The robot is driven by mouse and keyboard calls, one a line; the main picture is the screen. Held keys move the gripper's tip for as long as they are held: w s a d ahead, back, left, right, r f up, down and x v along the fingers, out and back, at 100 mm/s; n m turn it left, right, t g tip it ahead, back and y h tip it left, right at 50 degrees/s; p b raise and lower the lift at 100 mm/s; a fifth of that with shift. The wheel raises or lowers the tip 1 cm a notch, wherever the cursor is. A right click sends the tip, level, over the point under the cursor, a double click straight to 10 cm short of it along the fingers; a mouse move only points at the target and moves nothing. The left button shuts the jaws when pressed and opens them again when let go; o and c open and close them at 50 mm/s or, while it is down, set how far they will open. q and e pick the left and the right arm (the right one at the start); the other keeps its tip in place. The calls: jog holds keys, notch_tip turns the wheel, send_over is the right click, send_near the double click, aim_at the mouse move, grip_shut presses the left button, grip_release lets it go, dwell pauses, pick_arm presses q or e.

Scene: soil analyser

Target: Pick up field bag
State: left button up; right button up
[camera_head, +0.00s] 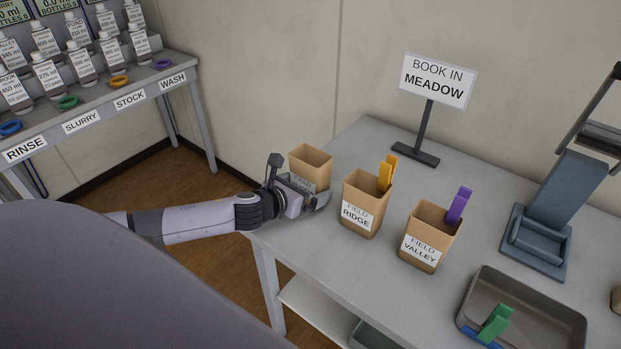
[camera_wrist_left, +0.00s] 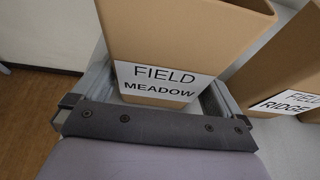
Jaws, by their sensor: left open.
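Three brown field bags stand upright on the grey table. The leftmost bag (camera_head: 311,160) is partly hidden by my left gripper; in the left wrist view this bag (camera_wrist_left: 180,40) reads FIELD MEADOW. My left gripper (camera_head: 318,197) is at the table's left edge, open, in front of this bag. In the wrist view its fingers (camera_wrist_left: 160,98) reach along both sides of the bag's lower part; I cannot tell if they touch it. The FIELD RIDGE bag (camera_head: 362,204), with an orange clip, stands just right of it. The FIELD VALLEY bag (camera_head: 429,238) has a purple clip. My right gripper is not in view.
A sign (camera_head: 437,82) reading BOOK IN MEADOW stands at the table's back. A grey tray (camera_head: 550,309) holds green and blue clips at front right. A blue-grey device (camera_head: 552,215) stands behind it. A bottle shelf (camera_head: 110,91) is at the far left.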

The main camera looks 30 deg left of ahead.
pick_arm(q)
jog(key=shift+x, duration=1.05)
jog(key=c, duration=0.9)
jog(key=shift+r, duration=0.1)
